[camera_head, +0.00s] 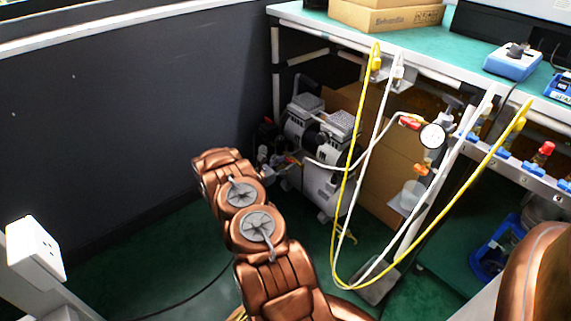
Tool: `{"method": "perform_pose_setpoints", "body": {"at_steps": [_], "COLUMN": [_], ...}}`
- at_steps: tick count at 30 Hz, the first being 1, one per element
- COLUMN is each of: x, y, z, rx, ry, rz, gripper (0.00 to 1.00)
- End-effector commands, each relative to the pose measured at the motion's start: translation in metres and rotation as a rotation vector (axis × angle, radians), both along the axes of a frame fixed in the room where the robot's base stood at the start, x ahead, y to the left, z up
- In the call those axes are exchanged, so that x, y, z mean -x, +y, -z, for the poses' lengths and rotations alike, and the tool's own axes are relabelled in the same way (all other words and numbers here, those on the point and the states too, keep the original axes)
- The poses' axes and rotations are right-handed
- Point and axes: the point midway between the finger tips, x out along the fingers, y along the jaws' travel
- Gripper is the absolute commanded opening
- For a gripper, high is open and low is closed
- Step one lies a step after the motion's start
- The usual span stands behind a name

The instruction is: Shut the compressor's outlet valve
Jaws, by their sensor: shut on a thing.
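The compressor (322,182), a silver tank with grey motor heads on top, stands on the floor under the bench. A small orange-red part, which looks like the outlet valve's handle (292,160), shows at its left end by the white hose. My copper arm reaches up from the bottom edge and bends toward that end. My gripper (274,157) is a small dark shape between the wrist and the valve. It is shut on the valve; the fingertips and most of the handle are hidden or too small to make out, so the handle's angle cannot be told.
A green-topped bench (470,62) overhangs the compressor. Yellow hose (345,190) and white hose loops hang in front. A pressure gauge (432,136) is at the right. Cardboard (385,165) stands behind. A dark wall (130,110) closes the left; green floor is free before it.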

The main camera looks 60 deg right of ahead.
Motion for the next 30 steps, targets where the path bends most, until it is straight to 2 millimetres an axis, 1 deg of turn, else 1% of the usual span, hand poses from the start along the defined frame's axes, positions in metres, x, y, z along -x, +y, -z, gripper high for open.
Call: {"method": "perform_pose_setpoints", "body": {"at_steps": [5, 11, 30], "x": [0.0012, 0.0037, 0.0092], "y": [0.0004, 0.0006, -0.0006], "z": [-0.0010, -0.0018, -0.0019], "rx": [-0.010, -0.038, -0.176], "ry": [0.037, 0.134, 0.642], "rz": [-0.016, -0.065, -0.327], "gripper": [0.17, 0.17, 0.17]}}
